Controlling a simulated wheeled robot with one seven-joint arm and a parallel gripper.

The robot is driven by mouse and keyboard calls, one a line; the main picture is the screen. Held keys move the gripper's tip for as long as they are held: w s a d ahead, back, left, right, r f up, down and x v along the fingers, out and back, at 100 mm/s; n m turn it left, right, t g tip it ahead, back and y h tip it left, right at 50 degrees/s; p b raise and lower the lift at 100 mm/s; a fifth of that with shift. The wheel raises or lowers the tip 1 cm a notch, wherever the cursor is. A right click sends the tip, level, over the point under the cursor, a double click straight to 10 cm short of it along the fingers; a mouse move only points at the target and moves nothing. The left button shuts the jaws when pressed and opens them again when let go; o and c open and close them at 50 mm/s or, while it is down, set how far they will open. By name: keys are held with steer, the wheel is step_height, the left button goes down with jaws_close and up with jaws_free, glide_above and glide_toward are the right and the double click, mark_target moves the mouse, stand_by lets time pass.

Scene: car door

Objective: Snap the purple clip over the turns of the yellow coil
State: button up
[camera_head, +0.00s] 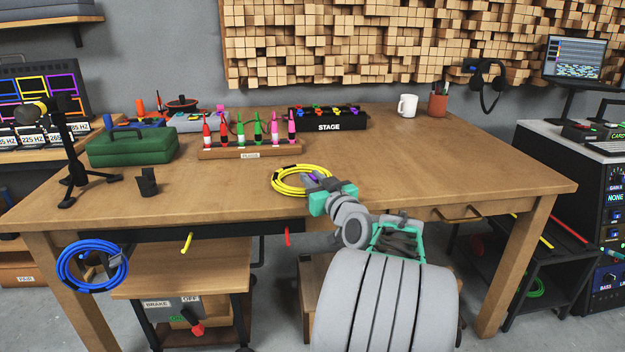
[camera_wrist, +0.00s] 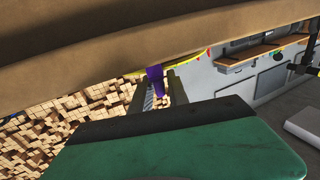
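The yellow coil (camera_head: 287,181) lies on the wooden table near its front edge, left of my gripper. My gripper (camera_head: 310,180) is low over the coil's right side, and its fingers reach across the coil. A small purple clip (camera_head: 313,176) shows at the fingertips. In the wrist view the purple clip (camera_wrist: 155,76) stands between the two fingers (camera_wrist: 160,86), which are apart. Whether both fingers press on it is unclear. A thin piece of the yellow coil (camera_wrist: 186,61) shows beyond it. The clip's far end and its contact with the turns are hidden.
A rack of colored markers (camera_head: 250,150), a black STAGE box (camera_head: 327,118), a green case (camera_head: 132,145) and a white mug (camera_head: 407,105) stand farther back on the table (camera_head: 440,160). A blue coil (camera_head: 92,266) hangs at the front left. The table's right side is clear.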

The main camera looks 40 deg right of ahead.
steer(key=shift+o, duration=1.3)
steer(key=p+v, duration=0.1)
steer(key=v, duration=0.6)
steer(key=shift+s, duration=0.4)
steer(key=shift+a+r, duration=0.1)
steer(key=shift+a, duration=0.1)
